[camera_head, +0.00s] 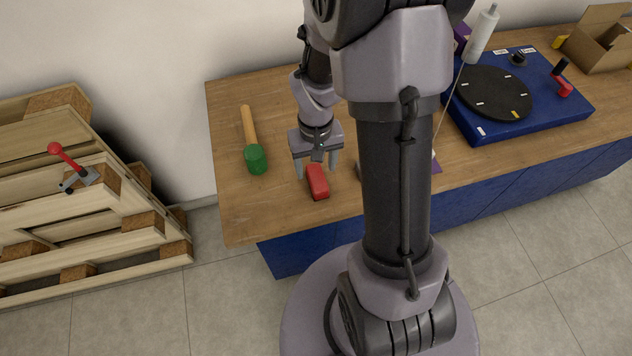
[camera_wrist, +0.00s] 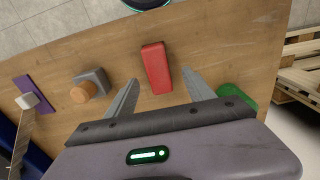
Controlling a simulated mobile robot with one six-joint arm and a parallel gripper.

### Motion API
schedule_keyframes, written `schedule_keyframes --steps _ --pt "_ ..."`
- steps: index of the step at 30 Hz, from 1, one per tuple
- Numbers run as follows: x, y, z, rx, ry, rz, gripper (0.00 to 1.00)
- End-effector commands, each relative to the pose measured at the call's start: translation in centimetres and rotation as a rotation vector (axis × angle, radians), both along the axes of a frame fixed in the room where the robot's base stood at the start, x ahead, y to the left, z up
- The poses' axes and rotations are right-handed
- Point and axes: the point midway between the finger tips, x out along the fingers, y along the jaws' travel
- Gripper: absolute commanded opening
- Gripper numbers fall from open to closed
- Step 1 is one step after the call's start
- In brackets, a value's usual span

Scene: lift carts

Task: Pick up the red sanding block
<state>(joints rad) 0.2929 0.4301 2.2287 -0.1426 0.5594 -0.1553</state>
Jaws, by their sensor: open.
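The red sanding block (camera_head: 317,182) lies on the wooden bench top near its front edge. In the wrist view the red sanding block (camera_wrist: 156,68) sits ahead of and between my two finger lines. My gripper (camera_head: 317,170) is open and empty, with its fingers pointing down on either side of the block's far end. In the wrist view my gripper (camera_wrist: 160,90) shows both fingers spread, with a gap on each side of the block. I cannot tell how far the fingertips are above the bench top.
A green-headed mallet (camera_head: 255,158) lies left of the block. A grey block with an orange round part (camera_wrist: 90,85) lies on the other side. A blue turntable unit (camera_head: 520,95) and an open cardboard box (camera_head: 600,45) stand farther right. Wooden pallets (camera_head: 90,200) stand left of the bench (camera_head: 235,205).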

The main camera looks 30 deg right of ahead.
Motion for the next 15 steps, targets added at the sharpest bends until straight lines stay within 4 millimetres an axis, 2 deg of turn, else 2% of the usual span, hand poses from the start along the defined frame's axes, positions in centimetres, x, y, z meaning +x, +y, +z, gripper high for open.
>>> schedule_keyframes --steps 5,10,15 --pt "0.0 -0.1 -2.0 0.000 0.001 0.000 0.62" --pt "-0.1 -0.2 -5.5 0.001 0.003 0.001 0.62" --pt "0.0 -0.2 -5.5 0.000 -0.001 0.001 0.62"
